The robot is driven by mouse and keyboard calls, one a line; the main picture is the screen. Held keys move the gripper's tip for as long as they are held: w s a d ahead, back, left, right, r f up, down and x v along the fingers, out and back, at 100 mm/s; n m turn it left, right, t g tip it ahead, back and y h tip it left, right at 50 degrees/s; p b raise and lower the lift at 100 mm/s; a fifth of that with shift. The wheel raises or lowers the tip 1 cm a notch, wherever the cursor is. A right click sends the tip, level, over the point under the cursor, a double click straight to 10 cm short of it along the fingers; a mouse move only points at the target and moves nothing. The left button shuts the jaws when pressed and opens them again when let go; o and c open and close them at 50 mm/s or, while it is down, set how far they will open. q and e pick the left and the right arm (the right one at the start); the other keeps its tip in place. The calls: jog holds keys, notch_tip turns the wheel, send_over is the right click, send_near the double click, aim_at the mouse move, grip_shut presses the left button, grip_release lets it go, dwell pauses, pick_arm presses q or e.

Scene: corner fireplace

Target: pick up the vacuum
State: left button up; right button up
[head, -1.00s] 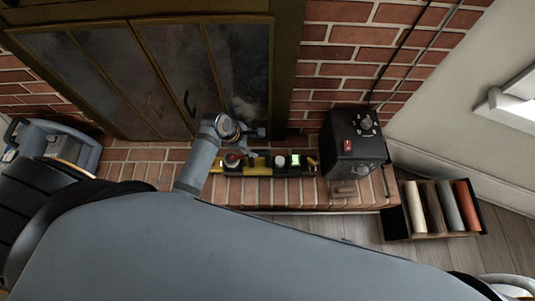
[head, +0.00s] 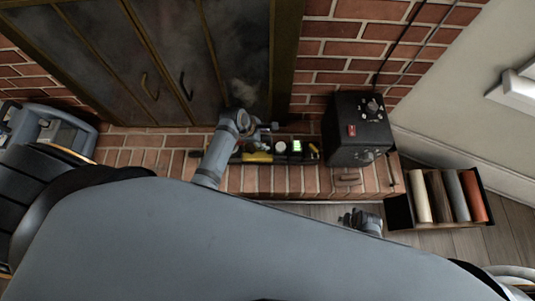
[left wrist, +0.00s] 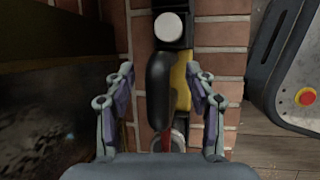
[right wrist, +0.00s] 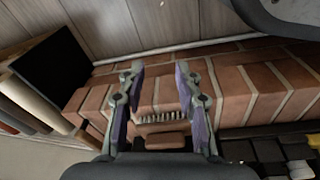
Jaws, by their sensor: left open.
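A black and yellow tool (head: 257,157) lies on the brick hearth; it may be the vacuum, but its shape is partly covered in the head view. In the left wrist view its rounded black part (left wrist: 160,85) lies beside a yellow part, with a red part near the bottom. My left gripper (left wrist: 162,95) is open, its fingers on either side of the tool, apart from it. A grey-blue item with a handle (head: 72,133) at the far left could also be the vacuum; I cannot tell. My right gripper (right wrist: 159,85) is open and empty.
A reddish-brown brush (right wrist: 164,141) lies on the hearth below my right gripper. A black box with knobs (head: 358,130) stands on the hearth's right end. A bin of coloured rolls (head: 402,213) is on the floor at right. Fireplace doors (head: 150,65) rise behind.

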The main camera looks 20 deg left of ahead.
pick_arm(q)
jog(key=shift+w+d+f, duration=0.1)
jog(key=shift+w+f, duration=0.05)
jog(key=shift+f, duration=0.25)
grip_shut()
